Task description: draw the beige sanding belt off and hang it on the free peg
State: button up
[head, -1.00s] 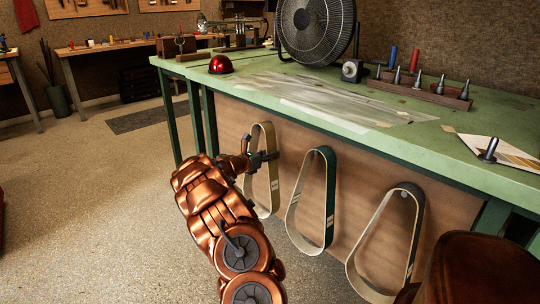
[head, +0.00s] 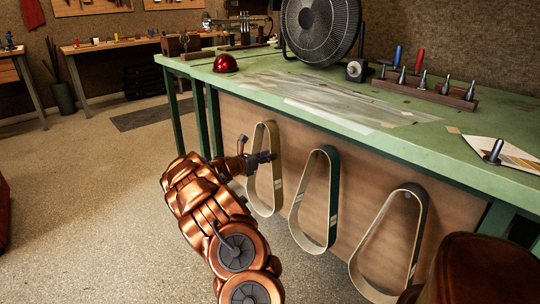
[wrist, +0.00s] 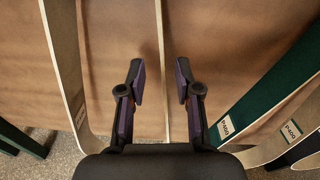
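The beige sanding belt (head: 274,175) hangs as a long loop on the bench's front panel, leftmost of three belts. My gripper (head: 268,157) is at its upper half in the head view. In the wrist view, my gripper (wrist: 160,82) is open, with one thin strand of the beige belt (wrist: 162,50) seen edge-on between its fingers. I see clearance on both sides of that strand. The belt's wider strand runs left of the fingers. The peg holding this belt is not clear, and I cannot make out a free peg.
A green belt (head: 331,200) hangs just right of the beige one; it also shows in the wrist view (wrist: 265,90). A dark grey belt (head: 414,235) hangs further right on a peg. The green bench (head: 225,88) overhangs the panel.

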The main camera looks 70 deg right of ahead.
jog(key=shift+p+v, duration=0.55)
jog(key=shift+v, duration=1.8)
jog(key=shift+r, duration=0.1)
jog(key=s+a+r+m+y+p, duration=0.2)
jog(key=a+r+m+y+p, duration=0.3)
jog(key=a+r+m+p, duration=1.3)
jog(key=s+a+r+n+t+y+p, duration=0.1)
jog(key=a+r+p, duration=0.4)
jog(key=a, duration=1.1)
jog(key=s+a+r+n+t+y+p, duration=0.1)
jog(key=s+a+r+t+y+p, duration=0.2)
jog(key=a, duration=1.4)
jog(key=s+a+r+n+t+y+p, duration=0.2)
jog(key=a+r+y+p, duration=0.3)
jog(key=a, duration=1.2)
notch_tip(320, 180, up, 4)
jog(key=shift+s+r+y+p, duration=0.25)
jog(key=shift+s+y+p, duration=0.15)
jog(key=shift+s+p, duration=0.55)
jog(key=shift+w, duration=0.15)
